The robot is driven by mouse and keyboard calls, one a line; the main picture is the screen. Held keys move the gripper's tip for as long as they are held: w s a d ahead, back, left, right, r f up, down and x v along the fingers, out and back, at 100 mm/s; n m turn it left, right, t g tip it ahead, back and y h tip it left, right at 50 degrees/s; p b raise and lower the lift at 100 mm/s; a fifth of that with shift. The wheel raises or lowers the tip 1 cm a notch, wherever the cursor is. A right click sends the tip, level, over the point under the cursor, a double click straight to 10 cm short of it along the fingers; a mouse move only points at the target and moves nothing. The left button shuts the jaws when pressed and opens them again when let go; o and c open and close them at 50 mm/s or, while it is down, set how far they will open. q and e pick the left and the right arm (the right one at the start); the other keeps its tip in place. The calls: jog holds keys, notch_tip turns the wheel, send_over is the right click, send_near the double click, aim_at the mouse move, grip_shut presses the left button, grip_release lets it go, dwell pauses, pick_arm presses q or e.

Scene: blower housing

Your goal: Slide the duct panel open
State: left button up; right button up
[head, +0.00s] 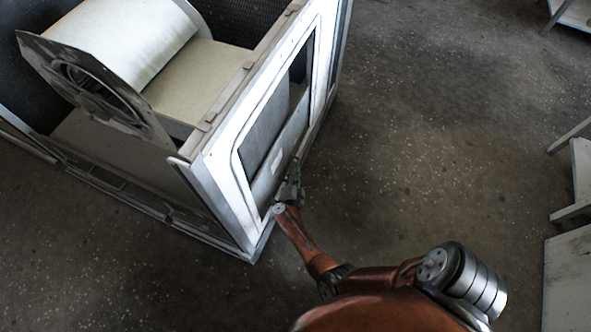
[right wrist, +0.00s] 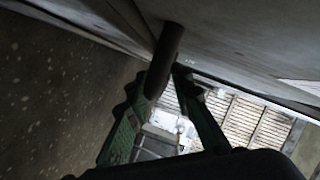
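The duct panel (head: 264,122) is a grey sheet inside the white rounded frame on the right side of the blower housing (head: 222,180). A darker gap (head: 299,68) shows at the frame's far end. My right gripper (head: 290,183) is at the lower part of the panel, near the housing's bottom edge. In the right wrist view its two green fingers (right wrist: 163,82) close around a dark round bar handle (right wrist: 168,45) that stands out from a grey surface. The bar fills the space between the fingertips. In the head view the gripper hides the handle. My left gripper is not in view.
The open-topped housing holds a large pale drum (head: 150,35) and a round-holed plate (head: 95,88). Pale benches (head: 570,285) stand along the right edge. The speckled floor (head: 430,130) between them and the housing is clear.

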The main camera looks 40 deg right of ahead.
grip_shut()
jog(key=shift+s+d, duration=0.1)
dwell(0.4)
